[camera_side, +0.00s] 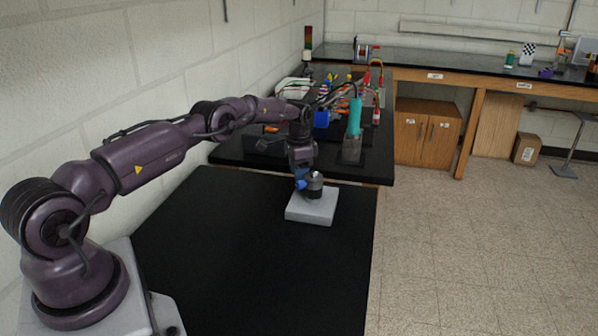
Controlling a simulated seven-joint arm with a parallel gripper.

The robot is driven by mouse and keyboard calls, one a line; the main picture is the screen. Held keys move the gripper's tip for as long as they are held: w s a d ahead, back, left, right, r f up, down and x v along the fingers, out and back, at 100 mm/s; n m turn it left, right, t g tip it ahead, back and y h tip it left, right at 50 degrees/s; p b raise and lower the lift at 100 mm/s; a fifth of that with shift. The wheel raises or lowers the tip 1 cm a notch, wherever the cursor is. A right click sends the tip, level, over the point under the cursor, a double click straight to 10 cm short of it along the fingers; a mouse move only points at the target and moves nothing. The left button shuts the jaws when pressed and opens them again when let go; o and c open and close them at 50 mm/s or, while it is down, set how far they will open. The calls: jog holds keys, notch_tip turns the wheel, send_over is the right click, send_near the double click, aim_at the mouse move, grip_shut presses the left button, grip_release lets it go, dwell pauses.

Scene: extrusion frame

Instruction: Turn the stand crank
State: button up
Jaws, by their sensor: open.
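The stand (325,207) is a pale grey square block on the near black table. A short grey cylinder (315,187) stands on top of it. A small blue part (301,184), which looks like the crank's handle, sits at the left of the cylinder. My gripper (304,174) points down from the dark wrist, directly above and close against the blue part and cylinder. It is open. The fingertips are small and dark here, so I cannot tell whether they are around the crank or touching it.
The near black table (250,270) is bare around the stand. Behind it, a second black bench holds a teal-topped device (354,118), a blue block (321,119) and cluttered cables. A white brick wall (120,80) runs along the left. Open floor (480,250) lies to the right.

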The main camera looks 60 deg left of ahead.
notch_tip(320, 180, up, 13)
dwell(0.4)
